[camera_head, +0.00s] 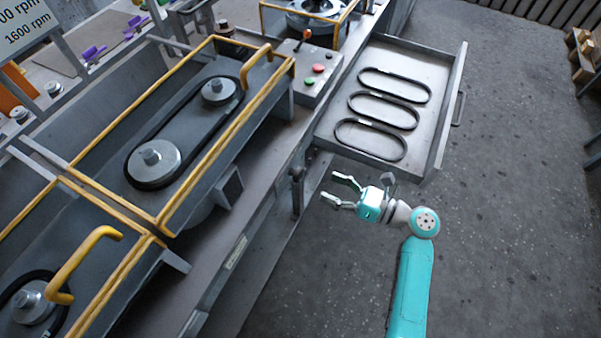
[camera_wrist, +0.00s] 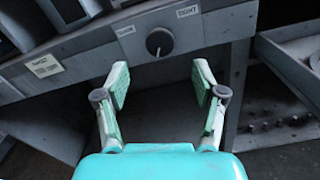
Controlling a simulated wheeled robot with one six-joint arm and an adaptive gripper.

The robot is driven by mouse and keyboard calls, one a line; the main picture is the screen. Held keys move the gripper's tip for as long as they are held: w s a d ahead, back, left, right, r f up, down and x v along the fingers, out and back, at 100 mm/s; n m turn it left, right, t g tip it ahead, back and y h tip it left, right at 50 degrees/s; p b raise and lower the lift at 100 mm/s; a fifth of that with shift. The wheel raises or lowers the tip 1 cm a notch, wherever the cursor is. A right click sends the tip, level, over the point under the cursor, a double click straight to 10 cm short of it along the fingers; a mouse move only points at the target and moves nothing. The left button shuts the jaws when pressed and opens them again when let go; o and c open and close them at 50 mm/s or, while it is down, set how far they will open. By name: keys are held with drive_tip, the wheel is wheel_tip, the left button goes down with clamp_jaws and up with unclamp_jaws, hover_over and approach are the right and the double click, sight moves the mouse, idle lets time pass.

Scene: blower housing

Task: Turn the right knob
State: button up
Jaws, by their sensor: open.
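A round dark knob (camera_wrist: 159,41) with a light pointer line sits on the bench's grey front panel, with small labels to its upper left and upper right. It shows at the upper middle of the wrist view, beyond the fingertips and centred between them. In the head view a dark knob (camera_head: 297,173) is on the bench front, left of the gripper. My gripper (camera_head: 338,188) is open and empty, its fingers pointing left at the bench front. The wrist view shows both gripper fingers (camera_wrist: 160,85) spread, apart from the knob. No second knob is clear.
An open drawer (camera_head: 440,130) with three black belts juts out just beyond my gripper; its wall (camera_wrist: 290,70) is at the right of the wrist view. A yellow-framed housing (camera_head: 165,215) holds a belt on two pulleys. A button box (camera_head: 310,75) stands behind.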

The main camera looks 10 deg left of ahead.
sight(301, 175)
drive_tip(key=x, duration=0.9)
drive_tip(key=shift+a+f, duration=0.1)
drive_tip(key=shift+a, duration=0.1)
drive_tip(key=c, duration=1.1)
